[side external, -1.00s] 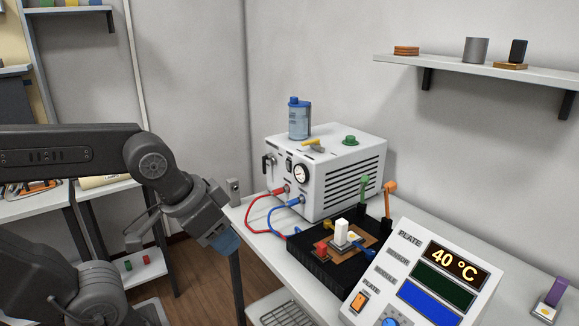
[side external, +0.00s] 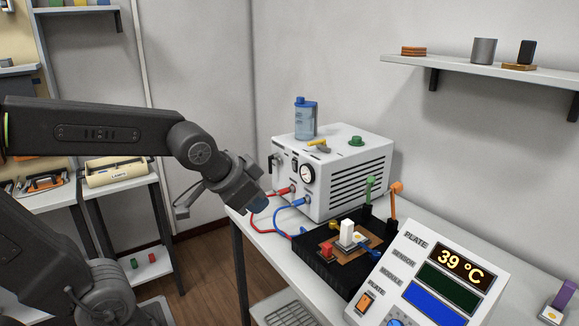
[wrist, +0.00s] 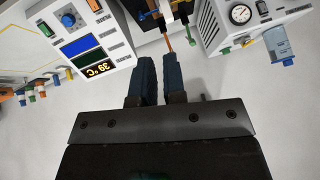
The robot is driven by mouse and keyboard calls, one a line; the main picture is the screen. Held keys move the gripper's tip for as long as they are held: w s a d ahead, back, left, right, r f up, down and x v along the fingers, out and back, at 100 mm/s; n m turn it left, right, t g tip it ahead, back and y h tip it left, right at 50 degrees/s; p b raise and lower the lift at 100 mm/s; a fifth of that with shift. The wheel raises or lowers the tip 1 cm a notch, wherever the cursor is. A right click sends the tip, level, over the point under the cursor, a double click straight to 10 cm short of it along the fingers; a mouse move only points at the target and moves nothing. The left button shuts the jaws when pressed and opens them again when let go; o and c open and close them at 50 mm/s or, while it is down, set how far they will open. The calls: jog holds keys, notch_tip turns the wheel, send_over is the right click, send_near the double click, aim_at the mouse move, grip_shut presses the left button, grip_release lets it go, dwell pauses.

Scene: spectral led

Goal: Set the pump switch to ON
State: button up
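The pump (side external: 335,175) is a white box with a round gauge, side vents, and red and blue hoses at its front. A small dark switch (side external: 294,165) sits left of the gauge; its setting is too small to read. The pump also shows upside down at the top right of the wrist view (wrist: 215,25), where I cannot make out the switch. My gripper (side external: 260,205) is left of the pump front in the side view, apart from it. In the wrist view, my gripper's blue fingers (wrist: 159,58) show a narrow gap with nothing held between them.
A blue bottle (side external: 305,118) stands on the pump. A black plate station (side external: 320,268) with coloured levers is in front of it. A control console (side external: 430,285) reads 39 °C. Hoses (side external: 262,228) loop at the table's left edge. A shelf (side external: 480,72) hangs on the wall.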

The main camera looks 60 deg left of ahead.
jog(key=w+a+m+t+y, duration=0.1)
jog(key=w+a, duration=0.2)
jog(key=w, duration=0.1)
jog(key=w+a+m+t, duration=0.1)
jog(key=w+a, duration=0.3)
jog(key=w+a+m+t+y, duration=0.1)
jog(key=w+a, duration=0.3)
jog(key=shift+w+r+y, duration=0.2)
jog(key=shift+w+y, duration=0.1)
jog(key=shift+w, duration=0.05)
grip_shut()
jog(key=w+a+f+m+t, duration=0.3)
jog(key=w+a+m, duration=0.3)
jog(key=a, duration=0.4)
jog(key=m+t+h, duration=0.4)
jog(key=m+t, duration=0.2)
jog(key=m, duration=0.2)
send_near(296, 161)
jog(key=w, duration=0.4)
jog(key=w+r, duration=0.1)
jog(key=w, duration=0.1)
jog(key=shift+w, duration=0.2)
